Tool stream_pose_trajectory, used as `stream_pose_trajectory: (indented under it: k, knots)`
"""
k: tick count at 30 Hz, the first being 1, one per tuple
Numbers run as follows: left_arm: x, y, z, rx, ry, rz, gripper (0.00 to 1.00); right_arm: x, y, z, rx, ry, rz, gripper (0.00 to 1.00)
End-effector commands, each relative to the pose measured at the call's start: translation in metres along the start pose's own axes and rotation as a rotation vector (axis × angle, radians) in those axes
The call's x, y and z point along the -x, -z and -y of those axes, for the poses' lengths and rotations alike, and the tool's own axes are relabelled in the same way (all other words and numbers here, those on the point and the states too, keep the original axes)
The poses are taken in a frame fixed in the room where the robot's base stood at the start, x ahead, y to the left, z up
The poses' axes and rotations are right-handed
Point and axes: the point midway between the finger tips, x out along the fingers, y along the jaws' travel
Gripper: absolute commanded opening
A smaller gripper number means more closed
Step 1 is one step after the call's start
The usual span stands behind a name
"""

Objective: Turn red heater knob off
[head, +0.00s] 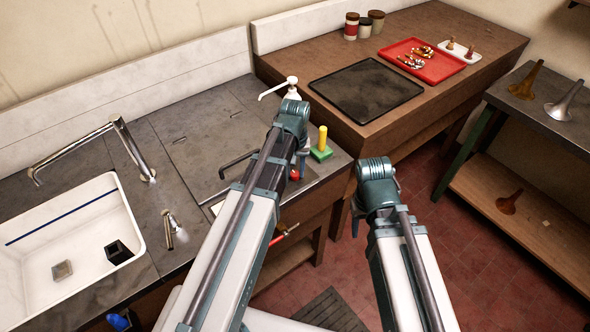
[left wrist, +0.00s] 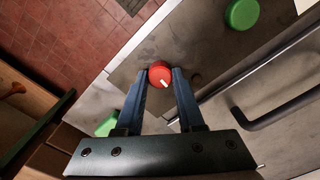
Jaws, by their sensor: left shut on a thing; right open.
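The red heater knob (left wrist: 160,74) is a round red disc with a white mark, seen in the left wrist view on a grey metal panel. A small red part of it (head: 294,175) shows in the head view beside my left arm. My left gripper (left wrist: 160,78) is shut on the knob, with one blue finger at each side. In the head view my left gripper (head: 303,158) points down and is partly hidden by its own arm. My right gripper (head: 356,215) is open and empty, held over the floor right of the counter.
A green knob (left wrist: 242,14) sits on the same panel, near a black bar handle (left wrist: 280,115). A green block with a yellow post (head: 321,150) stands close to my left gripper. A sink (head: 130,190) is at the left.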

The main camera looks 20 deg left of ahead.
Motion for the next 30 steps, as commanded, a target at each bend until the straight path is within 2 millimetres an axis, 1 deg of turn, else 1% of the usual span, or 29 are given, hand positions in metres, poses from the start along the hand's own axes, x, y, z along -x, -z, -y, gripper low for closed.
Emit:
stream_pose_trajectory:
  k: [9, 23, 24, 26, 27, 28, 30]
  knots:
    - [-0.0001, -0.0001, 0.0002, 0.077, 0.0, 0.0, 0.0, -0.0001, 0.0, 0.0, 0.0, 0.0, 0.0, 0.5]
    - [-0.0001, -0.0001, 0.0002, 0.085, 0.0, 0.0, 0.0, -0.0001, 0.0, 0.0, 0.0, 0.0, 0.0, 0.5]
    - [-0.0001, -0.0001, 0.0002, 0.084, 0.0, 0.0, 0.45, -0.0001, 0.0, 0.0, 0.0, 0.0, 0.0, 0.5]
    - [-0.0001, -0.0001, 0.0002, 0.084, 0.0, 0.0, 0.55, -0.0001, 0.0, 0.0, 0.0, 0.0, 0.0, 0.5]
    - [-0.0001, -0.0001, 0.0002, 0.084, 0.0, 0.0, 0.62, -0.0001, 0.0, 0.0, 0.0, 0.0, 0.0, 0.5]
    - [0.0, -0.0001, 0.0001, 0.084, 0.0, 0.0, 0.67, 0.0, 0.0, 0.0, 0.0, 0.0, 0.0, 0.5]
    - [0.0, -0.0001, 0.0001, 0.084, 0.0, 0.0, 0.67, 0.0, 0.0, 0.0, 0.0, 0.0, 0.0, 0.5]
